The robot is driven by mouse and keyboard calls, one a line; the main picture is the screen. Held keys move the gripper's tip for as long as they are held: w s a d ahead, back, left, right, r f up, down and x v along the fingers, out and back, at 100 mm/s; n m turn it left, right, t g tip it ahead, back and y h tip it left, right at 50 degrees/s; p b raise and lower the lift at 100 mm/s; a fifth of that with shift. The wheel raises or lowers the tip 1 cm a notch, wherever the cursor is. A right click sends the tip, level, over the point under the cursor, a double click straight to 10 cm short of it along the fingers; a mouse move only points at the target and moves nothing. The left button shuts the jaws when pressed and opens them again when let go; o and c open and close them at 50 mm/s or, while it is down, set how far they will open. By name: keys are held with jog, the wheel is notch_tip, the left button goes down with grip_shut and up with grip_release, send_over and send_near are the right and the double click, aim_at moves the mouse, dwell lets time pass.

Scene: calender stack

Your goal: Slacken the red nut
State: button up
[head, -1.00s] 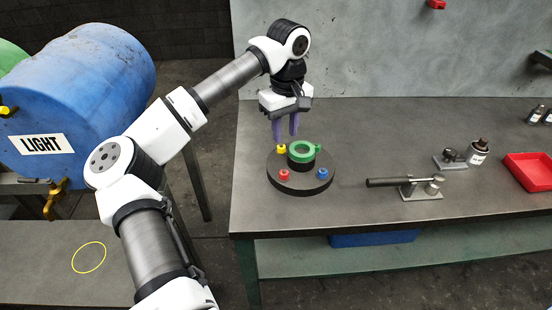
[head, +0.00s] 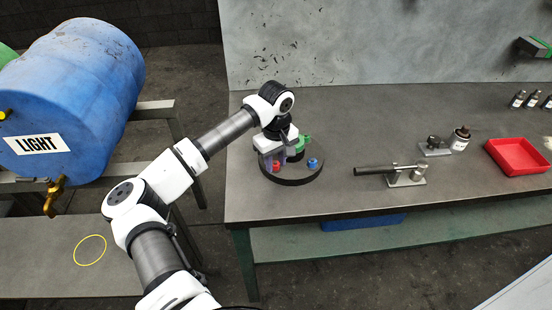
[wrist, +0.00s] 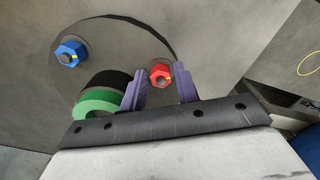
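The red nut (head: 276,168) sits at the front left of a round dark disc (head: 300,180) on the bench. In the wrist view the red nut (wrist: 159,74) shows between my two purple fingers, with a gap on each side. My gripper (wrist: 161,88) is open; it also shows low over the disc in the head view (head: 272,163). I cannot tell whether the fingertips reach down around the nut. The blue nut (head: 312,163) is on the right of the disc. The yellow nut is hidden behind my gripper.
A green ring (wrist: 98,103) on a black hub stands in the disc's middle, close to my fingers. A blue LIGHT barrel (head: 75,95) is at left.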

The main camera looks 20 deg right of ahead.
jog(key=shift+c, duration=0.4)
grip_shut()
jog(key=shift+b, duration=0.4)
